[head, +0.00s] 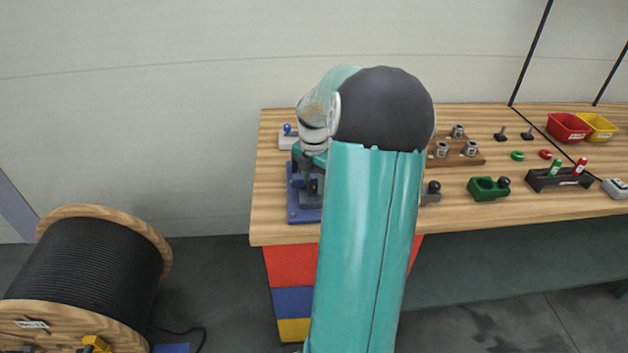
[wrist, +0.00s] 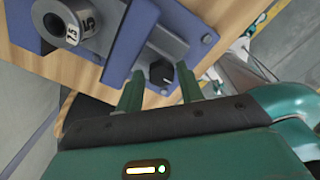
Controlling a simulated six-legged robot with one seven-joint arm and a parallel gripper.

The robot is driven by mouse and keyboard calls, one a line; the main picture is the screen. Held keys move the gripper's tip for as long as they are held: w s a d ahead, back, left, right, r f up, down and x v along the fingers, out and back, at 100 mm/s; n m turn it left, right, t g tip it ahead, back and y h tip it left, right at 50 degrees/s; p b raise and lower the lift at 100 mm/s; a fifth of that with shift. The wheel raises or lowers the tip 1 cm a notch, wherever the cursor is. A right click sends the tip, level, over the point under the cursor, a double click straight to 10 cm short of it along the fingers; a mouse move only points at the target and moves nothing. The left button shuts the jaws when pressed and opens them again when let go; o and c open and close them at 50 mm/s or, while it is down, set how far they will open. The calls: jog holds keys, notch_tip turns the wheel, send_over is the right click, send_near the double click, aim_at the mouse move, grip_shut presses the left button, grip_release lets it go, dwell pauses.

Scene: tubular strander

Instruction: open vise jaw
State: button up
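The vise is blue and bolted to the bench's left end; its base (head: 304,215) shows below my arm in the head view. In the wrist view a blue jaw plate (wrist: 138,35) stands beside a grey block (wrist: 163,47) with a black knob (wrist: 161,73). My gripper (wrist: 160,80) is open, its two green fingers on either side of the knob. A gap shows between the knob and each finger, and I cannot tell whether anything touches. In the head view my arm hides much of the vise.
A grey ring (wrist: 74,20) marked 15 sits by the vise. Along the wooden bench (head: 450,205) stand a wooden block (head: 466,158) with grey rings, a green clamp-like part (head: 486,190), a dark rack (head: 560,180) and red (head: 568,128) and yellow bins (head: 598,127). A cable reel (head: 85,265) stands left.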

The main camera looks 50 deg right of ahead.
aim_at(314, 184)
notch_tip(314, 184, up, 14)
jog(key=shift+f, duration=0.15)
dwell(0.7)
jog(key=w+a+r+m+t+h, duration=0.1)
jog(key=w+a+r+m, duration=0.15)
jog(key=a, duration=0.85)
jog(key=w+a+r+m+h, duration=0.15)
jog(key=a+m, duration=0.25)
jog(key=a, duration=0.7)
jog(key=s+a+f+m+t+y, duration=0.1)
jog(key=s+a+m+t, duration=0.1)
jog(key=s+a+m, duration=0.3)
jog(key=s+a+f+m+t+y, duration=0.1)
jog(key=s+a+m, duration=0.4)
jog(key=a, duration=0.9)
jog(key=shift+s+f+m+t, duration=0.35)
jog(key=shift+s+f+t, duration=0.2)
jog(key=shift+t, duration=0.25)
jog(key=shift+d+y, duration=0.1)
jog(key=shift+y, duration=0.15)
